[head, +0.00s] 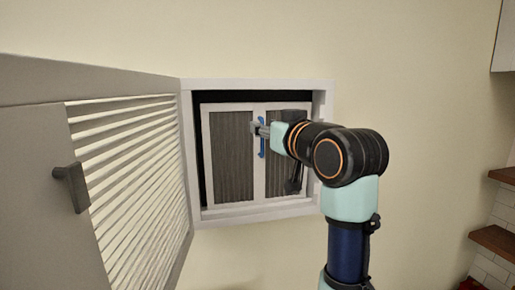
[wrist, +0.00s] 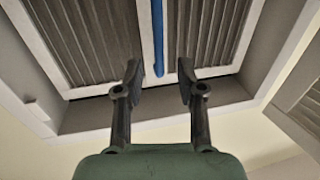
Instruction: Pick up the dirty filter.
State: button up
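The dirty filter (head: 233,155) is a white-framed panel with grey-brown pleats, standing upright inside a white wall vent frame. It also shows in the wrist view (wrist: 95,40). A blue vertical handle (head: 262,149) runs along its middle bar and shows in the wrist view (wrist: 158,35). My gripper (head: 259,129) is at the handle, in front of the filter. In the wrist view, its two dark fingers (wrist: 159,80) are apart, one on each side of the handle's line. I cannot tell whether they touch the handle or filter. My wrist hides part of the filter's right side.
The vent's louvered door (head: 125,180) hangs open to the left, with a grey handle (head: 71,187) on it. The vent frame (head: 258,86) closely surrounds the filter. Wooden shelves (head: 495,241) stand at the far right. The wall around the vent is bare.

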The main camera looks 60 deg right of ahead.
jog(key=shift+w+d, duration=0.45)
jog(key=shift+w, duration=0.05)
grip_shut()
jog(key=shift+r, duration=0.15)
jog(key=shift+a+r+b, duration=0.1)
jog(key=shift+r+b, duration=0.25)
jog(key=shift+b, duration=0.05)
jog(key=a+f+b+v, duration=0.1)
jog(key=b+v, duration=0.6)
jog(key=v, duration=1.4)
jog(key=shift+w+f+b, duration=0.25)
jog(key=shift+f+b, duration=0.1)
jog(key=shift+f, duration=0.2)
jog(key=shift+a, duration=0.1)
